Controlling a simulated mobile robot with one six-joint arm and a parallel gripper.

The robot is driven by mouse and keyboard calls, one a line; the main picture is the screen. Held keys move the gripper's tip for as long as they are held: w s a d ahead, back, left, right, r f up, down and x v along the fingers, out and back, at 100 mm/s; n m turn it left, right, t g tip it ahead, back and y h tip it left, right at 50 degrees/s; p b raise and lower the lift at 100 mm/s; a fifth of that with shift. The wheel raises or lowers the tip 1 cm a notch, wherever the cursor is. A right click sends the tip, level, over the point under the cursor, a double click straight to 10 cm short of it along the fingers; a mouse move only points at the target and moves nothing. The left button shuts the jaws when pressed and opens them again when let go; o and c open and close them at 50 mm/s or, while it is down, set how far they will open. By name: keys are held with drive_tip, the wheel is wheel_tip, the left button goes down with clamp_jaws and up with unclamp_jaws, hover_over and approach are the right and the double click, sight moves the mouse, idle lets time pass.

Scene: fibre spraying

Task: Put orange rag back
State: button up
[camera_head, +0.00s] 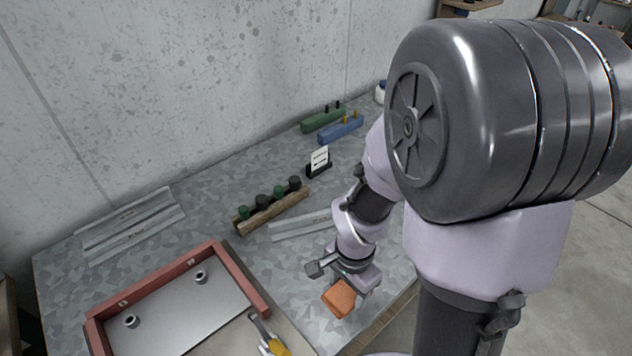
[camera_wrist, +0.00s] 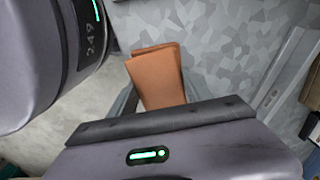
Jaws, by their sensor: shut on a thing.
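The orange rag (camera_head: 340,298) is a folded, blocky piece of cloth near the front right edge of the grey workbench (camera_head: 240,168). My gripper (camera_head: 342,284) is shut on it, with the rag sticking out below the jaws. In the wrist view the rag (camera_wrist: 156,76) stands out beyond the dark front edge of my gripper, with the mottled bench top and the paler floor behind it. The fingertips are mostly hidden in both views. I cannot tell whether the rag touches the bench.
A red-framed tray (camera_head: 262,300) with a metal plate lies front left. A yellow-handled tool (camera_head: 275,346) is beside it. A wooden rack (camera_head: 272,210) with dark and green knobs, a small sign (camera_head: 319,160) and green and blue blocks (camera_head: 340,130) stand farther back. Metal strips (camera_head: 130,222) lie left.

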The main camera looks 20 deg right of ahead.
drive_tip(key=w+d, duration=0.1)
drive_tip(key=w, duration=0.1)
drive_tip(key=w+d+f, duration=0.1)
drive_tip(key=w+d, duration=0.1)
drive_tip(key=w+d+b, duration=0.1)
drive_tip(key=w+d, duration=0.1)
drive_tip(key=shift+w+f, duration=0.2)
drive_tip(key=shift+w, duration=0.05)
drive_tip(key=shift+w+f+b, duration=0.1)
drive_tip(key=shift+f+b, duration=0.85)
drive_tip(key=shift+f, duration=0.9)
drive_tip(key=o, duration=1.5)
drive_tip(key=shift+c, duration=0.2)
wheel_tip(320, 180, up, 12)
drive_tip(key=p, duration=0.5)
drive_tip(key=s+a+r+n+t+y, duration=0.1)
drive_tip(key=s+a+r+n+t, duration=0.2)
drive_tip(key=a+r, duration=0.4)
drive_tip(key=s+a+r+n+t+y, duration=0.1)
drive_tip(key=s+a+r+n+t, duration=0.1)
drive_tip(key=s+a+r+n, duration=0.4)
wheel_tip(320, 180, up, 4)
drive_tip(key=shift+s+a+f+n+t, duration=0.1)
drive_tip(key=shift+s+a+n+t, duration=0.25)
drive_tip(key=shift+s+a, duration=0.6)
drive_tip(key=f+b, duration=0.6)
drive_tip(key=shift+s+d, duration=0.25)
